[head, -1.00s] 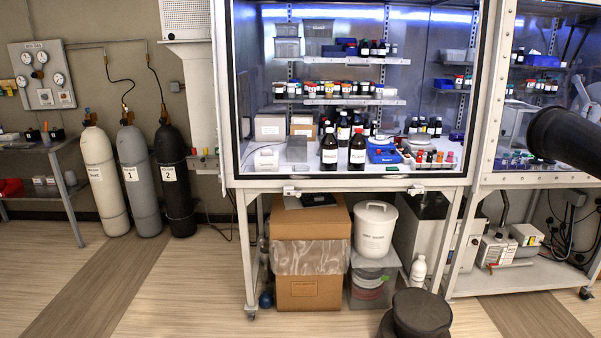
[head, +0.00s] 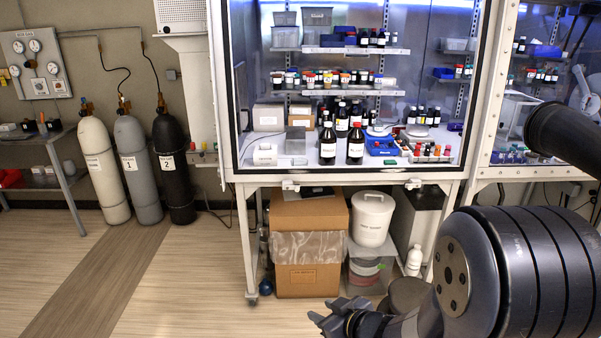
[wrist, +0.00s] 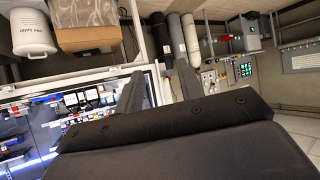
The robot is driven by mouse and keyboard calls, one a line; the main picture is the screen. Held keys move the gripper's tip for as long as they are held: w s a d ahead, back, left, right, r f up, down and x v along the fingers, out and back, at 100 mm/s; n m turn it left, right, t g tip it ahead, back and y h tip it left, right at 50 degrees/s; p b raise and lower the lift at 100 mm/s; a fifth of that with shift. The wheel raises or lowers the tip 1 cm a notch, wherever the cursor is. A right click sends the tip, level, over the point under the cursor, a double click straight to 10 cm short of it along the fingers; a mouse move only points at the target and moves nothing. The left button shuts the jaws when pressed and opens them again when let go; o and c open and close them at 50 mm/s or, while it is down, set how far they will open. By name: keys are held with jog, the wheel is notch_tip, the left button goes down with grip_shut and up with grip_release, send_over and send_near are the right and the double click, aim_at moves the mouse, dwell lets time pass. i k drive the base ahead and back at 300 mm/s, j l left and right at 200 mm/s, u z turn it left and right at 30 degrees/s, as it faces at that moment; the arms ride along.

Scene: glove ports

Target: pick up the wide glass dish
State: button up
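I cannot make out a wide glass dish in either view. My gripper (head: 338,316) shows at the bottom of the head view, in front of the cabinet's lower frame and low over the floor. In the wrist view my gripper (wrist: 158,86) has its two fingers apart, with nothing between them. The lit glass cabinet (head: 262,182) holds bottles, boxes and small jars on its shelves and floor.
A cardboard box (head: 309,215), a white bucket (head: 372,220) and a clear bin (head: 366,272) stand under the cabinet. Gas cylinders (head: 137,168) stand at the left wall. The floor (head: 200,290) at front left is clear. A dark tube (head: 560,135) juts in at right.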

aim_at(298, 160)
jog(key=i+j+z, duration=0.1)
jog(key=i, duration=0.45)
jog(key=i+j+z, duration=0.1)
jog(key=i+j, duration=0.15)
jog(key=i, duration=0.3)
jog(key=i+j+z, duration=0.15)
jog(key=i, duration=0.35)
jog(key=i+j+z, duration=0.1)
jog(key=i+j, duration=0.3)
jog(key=i+j+z, duration=0.1)
jog(key=i+j, duration=0.2)
jog(key=i, duration=0.3)
